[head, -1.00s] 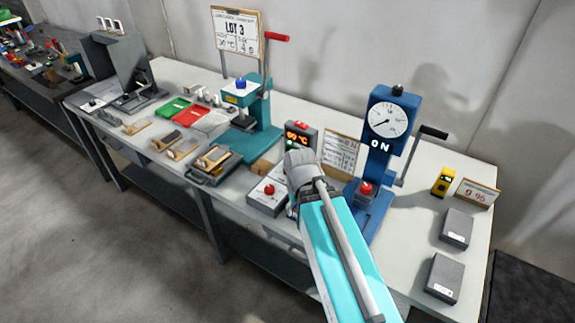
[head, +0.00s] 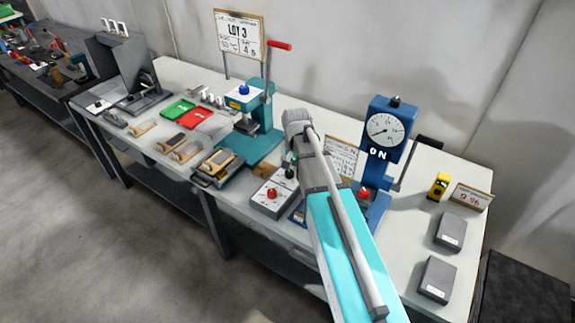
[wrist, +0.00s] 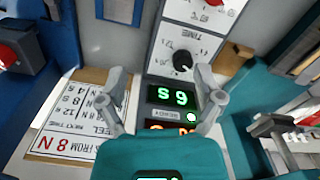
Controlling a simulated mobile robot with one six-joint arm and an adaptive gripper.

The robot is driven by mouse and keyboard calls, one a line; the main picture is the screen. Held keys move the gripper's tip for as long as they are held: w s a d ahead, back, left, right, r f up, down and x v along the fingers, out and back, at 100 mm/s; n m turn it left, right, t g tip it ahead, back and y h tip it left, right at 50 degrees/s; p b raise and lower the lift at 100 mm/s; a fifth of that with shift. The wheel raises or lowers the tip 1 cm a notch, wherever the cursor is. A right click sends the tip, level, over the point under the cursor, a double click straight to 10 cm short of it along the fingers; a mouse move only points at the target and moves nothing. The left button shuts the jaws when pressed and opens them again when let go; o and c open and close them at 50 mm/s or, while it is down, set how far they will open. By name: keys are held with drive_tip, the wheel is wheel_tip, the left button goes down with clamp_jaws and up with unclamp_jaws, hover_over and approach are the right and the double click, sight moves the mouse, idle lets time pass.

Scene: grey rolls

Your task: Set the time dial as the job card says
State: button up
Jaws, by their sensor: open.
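The time dial (wrist: 182,62) is a black round knob on a white panel marked TIME, upside down in the wrist view. My gripper (wrist: 161,73) is open, its fingers apart on either side of the panel. The dial lies ahead, nearer the right finger, and nothing is held. Below the dial, a green display (wrist: 172,97) appears to read 6 s when turned upright. The job card (head: 238,36) on the board at the back reads LOT 3, with a temperature and a time that looks like 4 s. My arm hides the display in the head view.
A teal press (head: 256,110) with a red-ended lever stands behind left; a blue press (head: 388,135) with a gauge stands right. A second printed card (wrist: 70,125) lies left of the display in the wrist view.

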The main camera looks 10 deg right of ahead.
sight(290, 171)
drive_tip(key=w+r+m+p, duration=0.2)
drive_tip(key=w+r+m, duration=0.1)
drive_tip(key=w, duration=0.5)
drive_tip(key=shift+r, duration=0.15)
wheel_tip(290, 171, down, 14)
drive_tip(key=b, duration=1.3)
drive_tip(key=shift+r, duration=0.1)
drive_tip(key=shift+b, duration=0.3)
drive_tip(key=c, duration=1.2)
